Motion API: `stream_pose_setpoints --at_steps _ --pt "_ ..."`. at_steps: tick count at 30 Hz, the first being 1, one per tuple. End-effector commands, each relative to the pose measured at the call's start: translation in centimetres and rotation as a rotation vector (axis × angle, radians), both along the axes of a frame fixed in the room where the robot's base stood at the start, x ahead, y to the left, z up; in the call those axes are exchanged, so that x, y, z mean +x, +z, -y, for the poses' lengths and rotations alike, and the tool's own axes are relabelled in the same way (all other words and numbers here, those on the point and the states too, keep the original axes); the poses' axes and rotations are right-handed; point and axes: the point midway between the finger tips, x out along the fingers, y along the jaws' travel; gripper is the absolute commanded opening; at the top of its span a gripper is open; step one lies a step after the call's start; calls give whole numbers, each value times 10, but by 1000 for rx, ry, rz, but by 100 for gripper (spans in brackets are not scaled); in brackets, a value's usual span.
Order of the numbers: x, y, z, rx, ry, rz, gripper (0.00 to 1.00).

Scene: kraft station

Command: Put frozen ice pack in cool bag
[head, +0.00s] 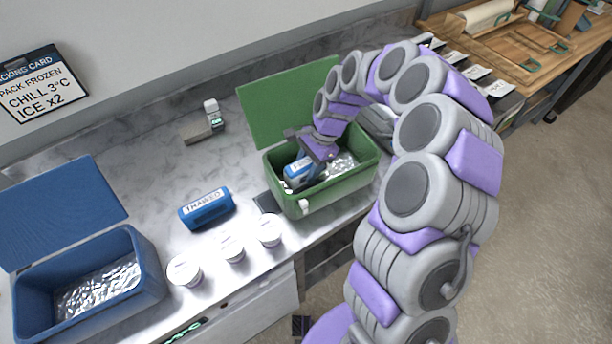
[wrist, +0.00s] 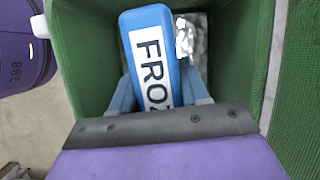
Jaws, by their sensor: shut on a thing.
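A blue ice pack with a white label (wrist: 150,50) is between the fingers of my gripper (wrist: 160,95); the readable letters are "FRO" and part of another. In the head view the pack (head: 298,170) is inside the open green bag (head: 330,198), tilted, near its left side. My gripper (head: 308,160) reaches down into the bag and is shut on the pack. Silver lining shows beside the pack. Whether the pack touches the bag's floor is hidden. Another blue pack labelled "THAWED" (head: 206,208) lies on the counter left of the green bag.
An open blue bag (head: 145,262) with silver lining stands at the left. Several white tubs (head: 233,248) stand along the front of the counter. A small device (head: 212,114) stands behind. The green lid (head: 275,105) is raised at the back. A packing card (head: 40,88) is on the wall.

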Motion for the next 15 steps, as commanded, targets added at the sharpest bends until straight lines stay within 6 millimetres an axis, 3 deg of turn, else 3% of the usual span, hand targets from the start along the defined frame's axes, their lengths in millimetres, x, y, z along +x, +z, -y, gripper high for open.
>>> stream_pose_setpoints --at_steps 7,14,15 --pt "-2 -34 -4 -4 2 -7 1" --pt "-1 -35 -3 -3 1 -4 1" --pt "-1 -36 -3 -3 1 -4 48"
